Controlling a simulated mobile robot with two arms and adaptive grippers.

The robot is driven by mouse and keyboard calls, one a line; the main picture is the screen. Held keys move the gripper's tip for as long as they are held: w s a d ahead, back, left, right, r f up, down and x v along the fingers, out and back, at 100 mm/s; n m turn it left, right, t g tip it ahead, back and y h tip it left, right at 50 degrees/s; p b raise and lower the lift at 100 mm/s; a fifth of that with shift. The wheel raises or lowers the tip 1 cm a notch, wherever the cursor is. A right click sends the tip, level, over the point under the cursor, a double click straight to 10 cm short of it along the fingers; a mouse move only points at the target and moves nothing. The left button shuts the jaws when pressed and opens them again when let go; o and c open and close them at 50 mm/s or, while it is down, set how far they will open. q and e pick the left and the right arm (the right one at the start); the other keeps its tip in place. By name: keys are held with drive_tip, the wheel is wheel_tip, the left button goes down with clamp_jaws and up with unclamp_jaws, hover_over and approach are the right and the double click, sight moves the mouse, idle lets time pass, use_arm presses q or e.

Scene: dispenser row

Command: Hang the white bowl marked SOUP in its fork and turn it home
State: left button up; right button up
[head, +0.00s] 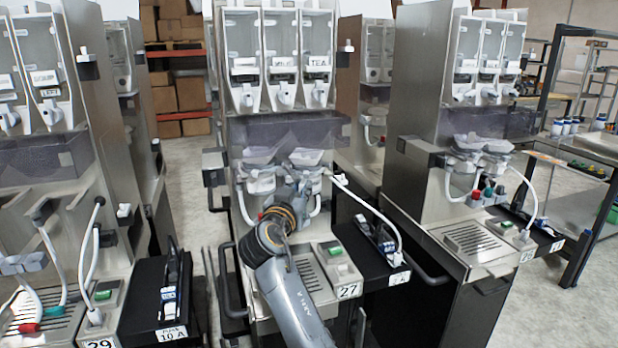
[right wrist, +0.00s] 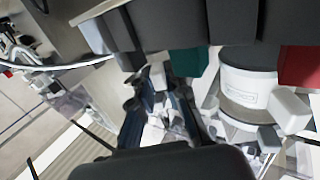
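In the right wrist view, a white round vessel (right wrist: 250,88) with a small label stands right of the fingers. The label is too small to read, so I cannot tell if it is the SOUP bowl. My right gripper (right wrist: 160,88) has two dark fingers that lean together towards a small white piece between their tips. I cannot tell whether they hold it. In the head view my right gripper (head: 298,182) reaches in under the hoppers of the middle dispenser (head: 235,130), and its fingertips are hard to make out. No fork can be told apart clearly. My left gripper is not in view.
A green block (right wrist: 188,62) and a red block (right wrist: 299,66) are close to the fingers. The middle dispenser has a drip tray, a plate marked 27 (head: 349,291) and a white hose (head: 365,207). Other dispensers stand left and right. A black side shelf (head: 365,250) adjoins it.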

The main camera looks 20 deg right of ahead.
drive_tip(key=o, duration=0.4)
drive_tip(key=shift+w, duration=0.15)
drive_tip(key=shift+c, duration=0.2)
drive_tip(key=shift+o, duration=0.2)
drive_tip(key=shift+w+f, duration=0.2)
drive_tip(key=shift+w, duration=0.05)
drive_tip(key=shift+s+a+f, duration=0.1)
drive_tip(key=shift+s+f, duration=0.05)
drive_tip(key=shift+s, duration=0.05)
